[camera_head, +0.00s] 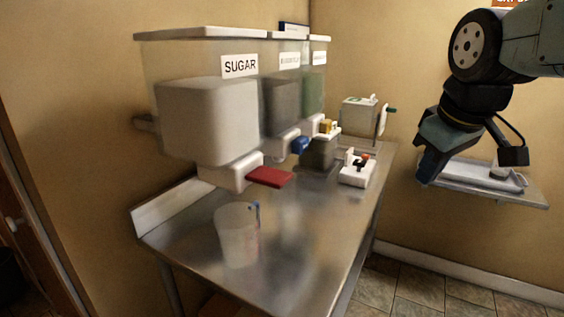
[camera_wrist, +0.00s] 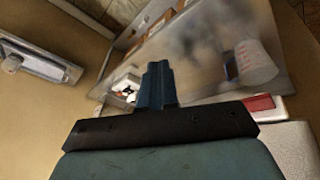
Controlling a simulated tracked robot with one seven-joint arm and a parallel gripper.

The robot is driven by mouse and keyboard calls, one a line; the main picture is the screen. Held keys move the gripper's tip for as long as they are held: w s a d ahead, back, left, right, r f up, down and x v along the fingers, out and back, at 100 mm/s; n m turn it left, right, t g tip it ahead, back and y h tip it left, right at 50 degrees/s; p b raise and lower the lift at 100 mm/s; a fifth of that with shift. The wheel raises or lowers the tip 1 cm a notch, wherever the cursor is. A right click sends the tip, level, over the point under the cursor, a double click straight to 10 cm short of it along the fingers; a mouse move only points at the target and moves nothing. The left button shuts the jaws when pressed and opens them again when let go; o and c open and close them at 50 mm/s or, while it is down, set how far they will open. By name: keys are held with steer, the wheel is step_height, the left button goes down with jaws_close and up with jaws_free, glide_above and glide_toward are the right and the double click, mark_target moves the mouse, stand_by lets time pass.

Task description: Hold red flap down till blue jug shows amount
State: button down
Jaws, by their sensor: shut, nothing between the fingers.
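The red flap (camera_head: 270,177) sticks out from the white spout under the sugar bin (camera_head: 208,120). It also shows in the wrist view (camera_wrist: 259,103), beside my gripper. A clear jug with a blue handle (camera_head: 238,235) stands upright on the steel counter, in front of and below the flap. The jug also shows in the wrist view (camera_wrist: 254,62). Its fill level is not clear. My gripper (camera_head: 424,178) is at the right in the head view, well apart from the flap and jug. In the wrist view its blue fingers (camera_wrist: 157,70) are together and empty.
Two more bins stand behind the sugar bin, with a blue flap (camera_head: 300,145) and a yellow flap (camera_head: 327,127). A white device (camera_head: 357,168) sits on the counter's right side. A wall shelf (camera_head: 490,182) is at the right. The counter's front (camera_head: 300,260) is clear.

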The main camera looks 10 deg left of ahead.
steer(key=w+a+r+n+g, duration=0.2)
steer(key=w+a+r+n, duration=0.25)
steer(key=a+n, duration=0.4)
step_height(320, 180, up, 6)
steer(key=n+g, duration=0.2)
steer(key=n, duration=1.5)
glide_above(279, 175)
steer(key=shift+m+h, duration=0.25)
steer(key=shift+h, duration=0.05)
step_height(279, 175, down, 14)
steer(key=shift+f, duration=0.1)
